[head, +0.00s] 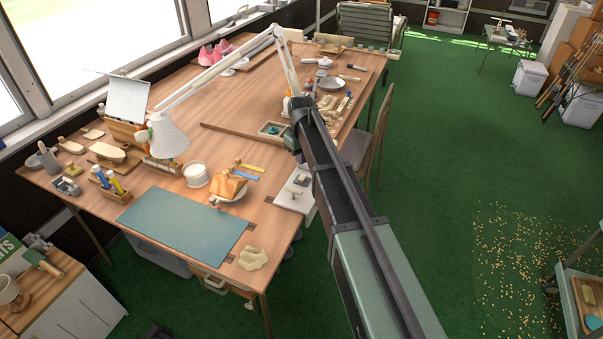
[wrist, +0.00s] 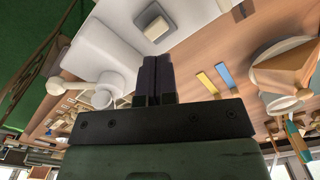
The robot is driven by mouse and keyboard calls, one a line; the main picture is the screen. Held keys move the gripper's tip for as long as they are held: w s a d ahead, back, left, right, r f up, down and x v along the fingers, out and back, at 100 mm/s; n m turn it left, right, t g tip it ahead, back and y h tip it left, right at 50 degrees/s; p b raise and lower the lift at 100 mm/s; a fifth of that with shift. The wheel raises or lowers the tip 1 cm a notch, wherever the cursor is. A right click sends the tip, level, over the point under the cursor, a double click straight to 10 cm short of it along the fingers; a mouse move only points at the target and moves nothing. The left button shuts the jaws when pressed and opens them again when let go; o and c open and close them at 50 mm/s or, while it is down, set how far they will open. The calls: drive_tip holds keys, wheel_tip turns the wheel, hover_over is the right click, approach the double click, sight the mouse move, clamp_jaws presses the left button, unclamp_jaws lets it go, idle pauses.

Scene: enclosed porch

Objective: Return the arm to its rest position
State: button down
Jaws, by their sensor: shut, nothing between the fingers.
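My arm (head: 345,205) reaches from the bottom right of the head view up to the right edge of the wooden workbench (head: 290,90). My gripper (wrist: 157,78) shows in the wrist view with its two dark fingers pressed together and nothing between them. In the head view the gripper is mostly hidden behind the arm, and its fingers cannot be made out. In the wrist view the fingers appear in front of a white surface (wrist: 105,40) with a grey block (wrist: 152,27) on it, apart from the block as far as I can tell.
A chair (head: 362,148) stands right of the arm. Green floor (head: 445,130) lies open farther right.

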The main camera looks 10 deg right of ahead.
drive_tip(key=s+r+m+p, duration=0.2)
drive_tip(key=s, duration=1.2)
drive_tip(key=s+r+m+p, duration=0.2)
drive_tip(key=s+m, duration=0.1)
drive_tip(key=s, duration=1.2)
drive_tip(key=shift+s, duration=0.15)
